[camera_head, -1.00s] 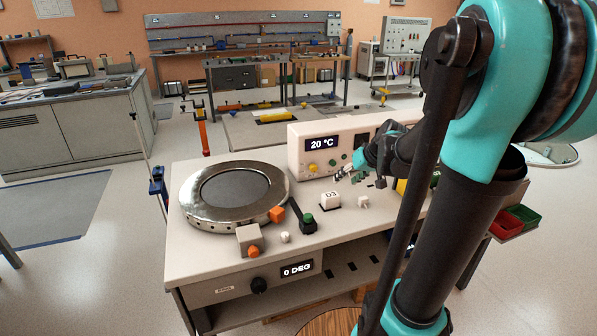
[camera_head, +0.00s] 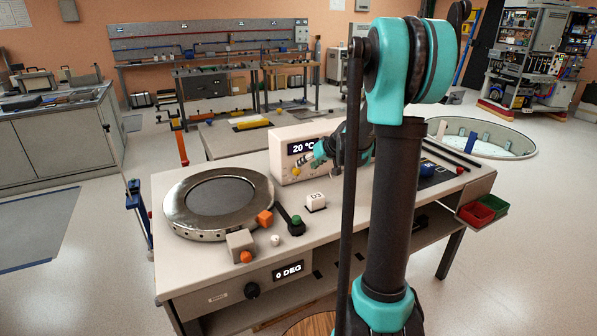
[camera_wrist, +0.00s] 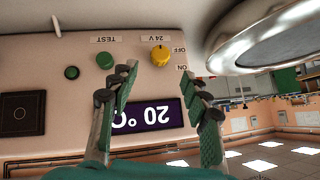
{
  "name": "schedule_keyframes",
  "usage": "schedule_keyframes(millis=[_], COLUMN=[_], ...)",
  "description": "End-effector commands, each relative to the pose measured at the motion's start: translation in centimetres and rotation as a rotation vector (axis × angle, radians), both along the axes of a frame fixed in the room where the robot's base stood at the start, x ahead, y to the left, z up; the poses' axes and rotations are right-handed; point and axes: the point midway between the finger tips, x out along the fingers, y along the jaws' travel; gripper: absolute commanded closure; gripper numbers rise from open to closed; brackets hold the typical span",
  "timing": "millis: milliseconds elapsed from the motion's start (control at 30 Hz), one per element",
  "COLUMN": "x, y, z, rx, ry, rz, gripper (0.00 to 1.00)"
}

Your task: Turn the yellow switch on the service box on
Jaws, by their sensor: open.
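The service box (camera_head: 281,157) is a cream case on the bench, with a dark display reading 20 °C that my gripper partly covers in the head view. Its yellow switch (camera_head: 297,171) is a round knob low on the front. In the wrist view, which is upside down, the yellow switch (camera_wrist: 160,56) sits by the labels 24 V, OFF and ON; I cannot tell surely which its pointer faces. My gripper (camera_wrist: 165,78) is open and empty, its green-padded fingers spread in front of the panel, either side of the display (camera_wrist: 150,115). The knob shows beyond the gap, apart from the fingers.
A green TEST button (camera_wrist: 105,60) is beside the yellow switch. A round metal plate (camera_head: 220,200) fills the bench's left part. A white D3 block (camera_head: 316,202), a green-topped knob (camera_head: 296,225) and orange-marked parts stand in front of the box. Red and green bins (camera_head: 478,212) hang at the right.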

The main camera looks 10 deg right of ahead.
Motion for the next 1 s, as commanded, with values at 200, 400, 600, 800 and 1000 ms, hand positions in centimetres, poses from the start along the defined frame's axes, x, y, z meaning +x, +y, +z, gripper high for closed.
schedule_keyframes(millis=[200, 400, 600, 800, 1000], x=[2.4, 3.9, 4.5, 4.6, 4.6], y=[1.6, 2.5, 2.9, 3.0, 3.0], z=[-2.6, -4.3, -5.1, -5.2, -5.1], rx=[0.001, -0.001, 0.001, 0.001, 0.001], ry=[0.001, 0.0, 0.0, 0.0, 0.0], rz=[0.002, 0.001, -0.001, -0.001, -0.001], gripper=[0.53, 0.53, 0.53, 0.53, 0.68])
